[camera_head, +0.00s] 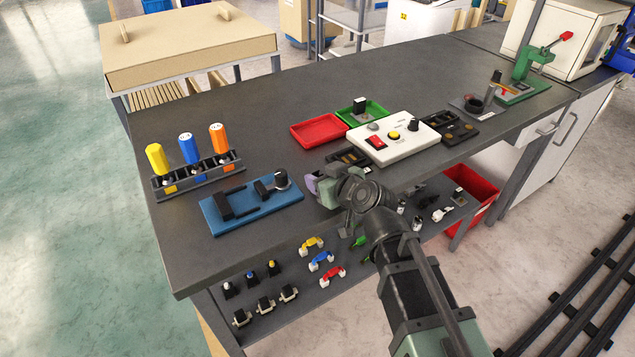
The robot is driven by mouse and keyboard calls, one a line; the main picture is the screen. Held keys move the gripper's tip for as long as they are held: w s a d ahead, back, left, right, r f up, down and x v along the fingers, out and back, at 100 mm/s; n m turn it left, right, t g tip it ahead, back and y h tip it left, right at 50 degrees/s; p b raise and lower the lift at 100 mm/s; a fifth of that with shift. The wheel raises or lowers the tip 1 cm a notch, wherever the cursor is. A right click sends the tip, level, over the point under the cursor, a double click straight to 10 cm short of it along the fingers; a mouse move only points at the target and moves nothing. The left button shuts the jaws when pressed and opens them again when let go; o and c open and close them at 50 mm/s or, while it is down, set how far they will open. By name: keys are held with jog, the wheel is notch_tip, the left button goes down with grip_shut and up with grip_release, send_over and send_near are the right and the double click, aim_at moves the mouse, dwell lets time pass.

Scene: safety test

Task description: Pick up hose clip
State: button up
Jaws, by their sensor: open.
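My gripper (318,188) is above the front edge of the dark workbench (240,110), just right of a blue fixture plate (225,218) with black blocks. It is open; its fingertips are partly hidden by its own body, and I see nothing held in it. I cannot pick out the hose clip with certainty. Small yellow (311,244), blue (321,261) and red (332,275) handle-shaped pieces with white ends lie on the lower shelf, below and apart from my gripper. Small dark and white parts (437,215) lie further right on that shelf, partly behind my arm.
A rack (200,178) with yellow, blue and orange-handled tools stands at the left. A red tray (318,131), a green tray (376,109) and a white control box (393,138) stand behind my gripper. A green press (525,68) is at the far right. The bench's back left is clear.

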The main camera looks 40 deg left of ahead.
jog(key=shift+a, duration=0.1)
grip_shut()
jog(key=shift+r, duration=0.1)
dwell(0.3)
notch_tip(320, 180, up, 20)
jog(key=p, duration=2)
